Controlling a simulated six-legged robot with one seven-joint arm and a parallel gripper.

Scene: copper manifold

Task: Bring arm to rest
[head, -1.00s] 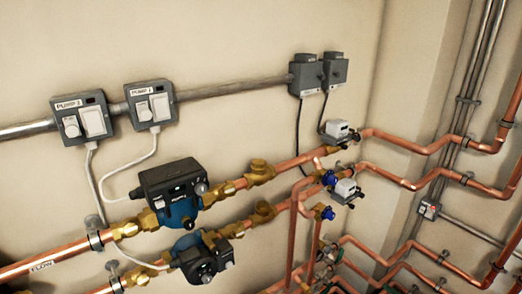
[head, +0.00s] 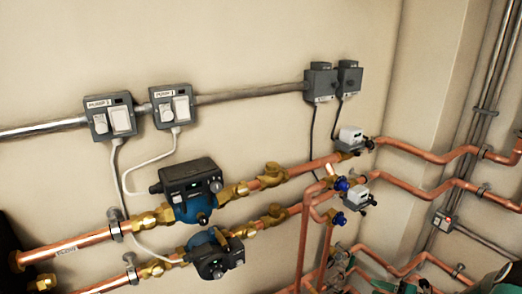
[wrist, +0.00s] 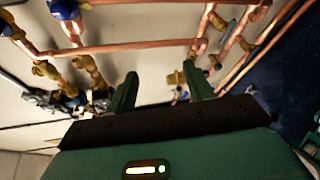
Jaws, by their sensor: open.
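My gripper (wrist: 160,72) shows in the wrist view, with two green fingers standing apart and nothing between them. Its dark bar and green body with a lit indicator fill the lower part of that view. Copper pipes (wrist: 140,49) and brass fittings (wrist: 46,70) lie beyond the fingers; I cannot tell how far off they are. I cannot make out my gripper for sure in the head view.
In the head view, two blue and black pumps (head: 190,192) sit on copper pipes along the wall. Two pump switches (head: 172,106), grey boxes (head: 321,83) and valve actuators (head: 352,138) are above and right. Pipes crowd the lower right; the upper wall is bare.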

